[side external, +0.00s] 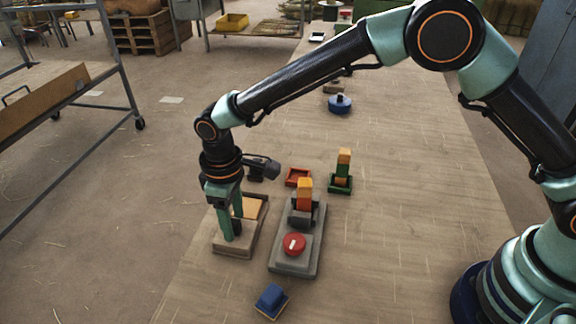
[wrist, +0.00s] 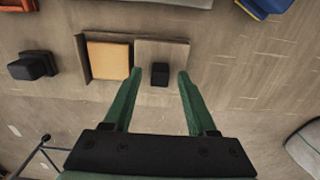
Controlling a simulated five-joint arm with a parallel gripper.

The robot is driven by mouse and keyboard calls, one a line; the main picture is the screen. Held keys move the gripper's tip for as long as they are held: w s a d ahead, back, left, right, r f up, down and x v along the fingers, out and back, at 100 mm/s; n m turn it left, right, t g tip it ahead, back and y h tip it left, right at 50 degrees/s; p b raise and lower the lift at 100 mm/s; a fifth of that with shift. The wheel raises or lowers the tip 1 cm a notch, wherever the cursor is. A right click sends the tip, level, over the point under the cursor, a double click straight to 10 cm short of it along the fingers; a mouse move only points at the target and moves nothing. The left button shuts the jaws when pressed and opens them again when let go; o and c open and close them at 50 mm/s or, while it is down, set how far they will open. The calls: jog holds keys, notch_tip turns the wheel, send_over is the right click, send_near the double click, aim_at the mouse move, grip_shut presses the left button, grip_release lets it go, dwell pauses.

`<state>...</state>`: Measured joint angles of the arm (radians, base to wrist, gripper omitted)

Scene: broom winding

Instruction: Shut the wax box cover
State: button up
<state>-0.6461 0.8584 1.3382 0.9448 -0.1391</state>
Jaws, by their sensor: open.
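The wooden wax box (side external: 225,250) stands near the table's left edge. It also shows in the wrist view (wrist: 84,62), with its orange wax (wrist: 108,60) exposed in the left part. The wooden cover (wrist: 174,50) lies beside the wax, over the right part, and carries a black knob (wrist: 160,74). My gripper (side external: 232,230) is open, pointing down at the cover. In the wrist view the fingers (wrist: 159,73) stand on either side of the knob, with gaps showing. I cannot tell the fingertips' exact height.
A grey base with a red dial (side external: 294,244) and an orange block stands right of the box. A blue block (side external: 271,299) lies in front. A red tray (side external: 298,177) and a green holder (side external: 341,184) stand behind. A black block (wrist: 30,66) lies left of the box.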

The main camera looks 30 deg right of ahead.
grip_shut()
dwell(1.4)
